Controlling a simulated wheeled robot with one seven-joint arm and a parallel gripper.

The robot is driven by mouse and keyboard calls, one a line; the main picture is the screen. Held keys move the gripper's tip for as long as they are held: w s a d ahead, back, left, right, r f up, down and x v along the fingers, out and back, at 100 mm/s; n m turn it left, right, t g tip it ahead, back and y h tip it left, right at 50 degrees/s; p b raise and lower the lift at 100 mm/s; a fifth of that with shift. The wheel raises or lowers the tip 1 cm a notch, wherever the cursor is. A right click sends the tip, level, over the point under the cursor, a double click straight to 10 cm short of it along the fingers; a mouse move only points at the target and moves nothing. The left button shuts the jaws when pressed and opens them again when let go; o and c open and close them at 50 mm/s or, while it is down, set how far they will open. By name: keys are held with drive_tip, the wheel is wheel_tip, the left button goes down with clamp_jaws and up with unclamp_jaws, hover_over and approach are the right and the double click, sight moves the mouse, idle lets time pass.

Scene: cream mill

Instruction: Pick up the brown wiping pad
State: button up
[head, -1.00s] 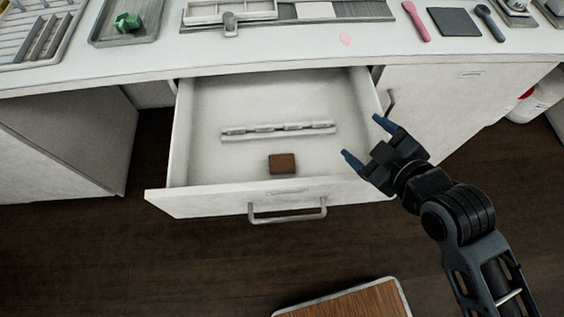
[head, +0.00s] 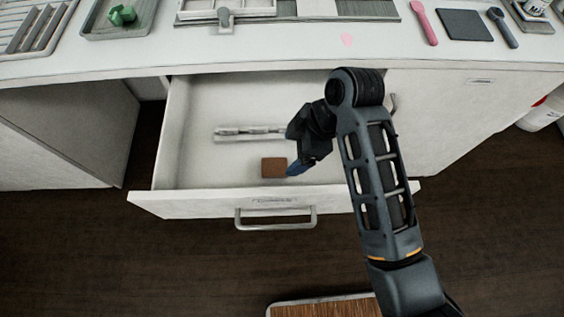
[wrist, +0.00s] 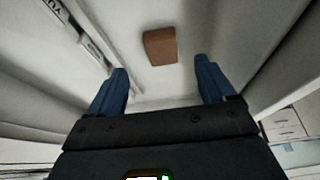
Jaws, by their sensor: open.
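The brown wiping pad (head: 273,167) lies flat on the floor of the open white drawer (head: 185,150), near its front panel. In the wrist view the pad (wrist: 160,46) shows beyond and between my fingertips, apart from them. My gripper (head: 297,168) points down into the drawer, just right of the pad in the head view. In the wrist view my gripper (wrist: 160,80) is open, its two blue fingers apart with nothing between them. One finger is mostly hidden behind the arm in the head view.
A metal strip (head: 245,133) lies in the drawer behind the pad, partly covered by my gripper. The drawer walls and front panel (head: 190,206) rise around the pad. The counter (head: 120,62) above holds a tray (head: 100,30), a pink spoon (head: 424,22) and a dark square (head: 464,25).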

sight(280, 166)
drive_tip(key=x, duration=0.7)
drive_tip(key=shift+s+f+p, duration=0.1)
drive_tip(key=shift+f+p, duration=0.2)
drive_tip(key=shift+p, duration=0.1)
drive_tip(key=c, duration=1.1)
drive_tip(key=shift+r, duration=0.15)
wheel_tip(280, 166, up, 4)
drive_tip(key=s+d+r+b, duration=0.1)
drive_tip(key=s+d+r, duration=0.2)
drive_tip(key=d+r, duration=0.3)
drive_tip(key=d, duration=0.5)
drive_tip(key=shift+r, duration=0.4)
